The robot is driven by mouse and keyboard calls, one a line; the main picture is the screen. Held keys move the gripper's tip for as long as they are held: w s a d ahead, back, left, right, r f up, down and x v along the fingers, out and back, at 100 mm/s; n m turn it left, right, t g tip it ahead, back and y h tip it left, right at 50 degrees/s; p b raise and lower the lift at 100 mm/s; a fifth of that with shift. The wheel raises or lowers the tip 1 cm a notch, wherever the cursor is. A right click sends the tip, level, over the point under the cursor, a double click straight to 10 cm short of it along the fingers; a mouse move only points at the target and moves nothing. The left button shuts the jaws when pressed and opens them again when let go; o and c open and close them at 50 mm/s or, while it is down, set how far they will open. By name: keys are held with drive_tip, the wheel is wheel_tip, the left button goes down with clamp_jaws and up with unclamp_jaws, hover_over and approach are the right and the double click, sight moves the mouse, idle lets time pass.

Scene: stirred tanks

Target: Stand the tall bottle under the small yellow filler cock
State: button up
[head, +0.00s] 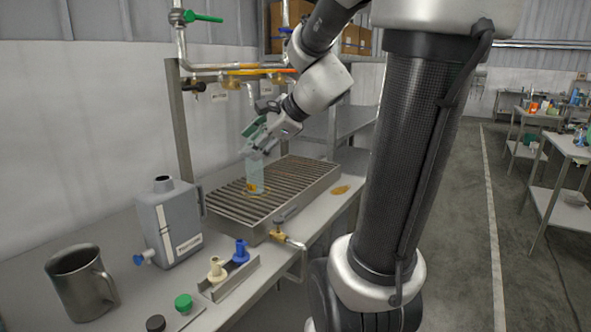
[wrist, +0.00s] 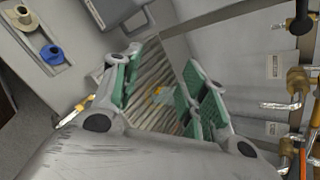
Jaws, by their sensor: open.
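A tall, clear, bluish bottle (head: 255,176) stands upright on the slatted drain grate, with an orange-yellow patch near its foot. My gripper (head: 255,142) is at the bottle's upper part, fingers pointing down. In the wrist view its green-padded fingers (wrist: 160,88) are spread, with the faint see-through bottle (wrist: 160,96) seen between them; contact cannot be told. Brass cocks hang from the pipes behind the grate. A yellow-orange lever (head: 243,72) is above one brass cock (head: 232,84). Which cock is the small yellow one is unclear.
The grate (head: 322,182) has free room on its right. A grey jerrycan (head: 170,225), a metal mug (head: 80,282) and a rack (head: 230,279) with cream and blue fittings stand at the front left. A brass drain valve (head: 278,236) sticks out at the grate's front.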

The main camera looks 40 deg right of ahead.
drive_tip(key=s+f+n+g+h, duration=0.2)
drive_tip(key=s+n, duration=0.8)
drive_tip(key=n, duration=0.1)
drive_tip(key=s+f+n+g+h, duration=0.2)
drive_tip(key=s+f+n+g, duration=0.1)
drive_tip(key=s+n, duration=0.7)
drive_tip(key=shift+d+n, duration=0.15)
drive_tip(key=shift+n, duration=0.45)
